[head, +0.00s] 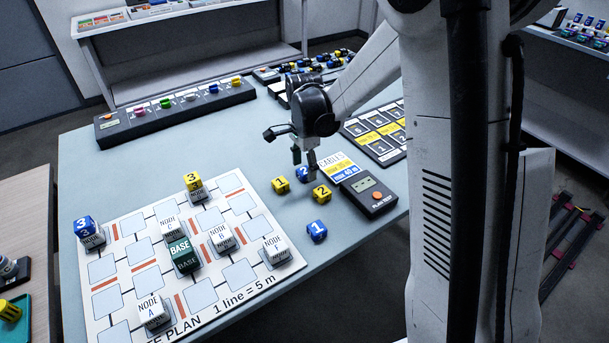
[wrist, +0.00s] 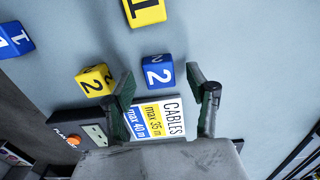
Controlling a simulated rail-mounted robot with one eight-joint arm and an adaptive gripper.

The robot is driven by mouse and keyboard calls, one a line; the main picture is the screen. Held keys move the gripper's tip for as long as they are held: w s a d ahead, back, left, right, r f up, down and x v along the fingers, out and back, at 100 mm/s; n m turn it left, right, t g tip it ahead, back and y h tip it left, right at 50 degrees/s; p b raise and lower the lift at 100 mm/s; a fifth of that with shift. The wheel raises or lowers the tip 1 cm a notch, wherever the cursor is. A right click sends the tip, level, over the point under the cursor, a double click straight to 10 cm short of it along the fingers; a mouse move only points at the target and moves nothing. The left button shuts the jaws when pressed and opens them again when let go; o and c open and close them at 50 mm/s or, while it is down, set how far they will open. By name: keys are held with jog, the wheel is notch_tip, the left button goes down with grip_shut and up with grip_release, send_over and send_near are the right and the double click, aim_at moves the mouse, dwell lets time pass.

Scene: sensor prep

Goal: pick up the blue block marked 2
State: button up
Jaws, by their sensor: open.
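The blue block marked 2 (wrist: 158,72) lies on the table in the wrist view, its white 2 facing up. In the head view the blue block (head: 303,173) is partly hidden by my gripper. My gripper (head: 304,158) is above the table there, close over the block. In the wrist view my gripper (wrist: 165,95) is open and empty, and its two fingers stand either side of the cables card, with the blue block just beyond them, between their lines. I cannot tell the exact height of the fingertips above the block.
A yellow block 2 (head: 322,193) stands close beside it; a yellow block 1 (head: 280,185) and a blue block 1 (head: 317,231) are near. The cables card (head: 338,168) and plan test box (head: 371,193) lie right. The plan board (head: 103,268) lies front left.

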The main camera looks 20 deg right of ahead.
jog(key=shift+f, duration=0.95)
jog(key=c, duration=1.1)
jog(key=shift+o, duration=0.2)
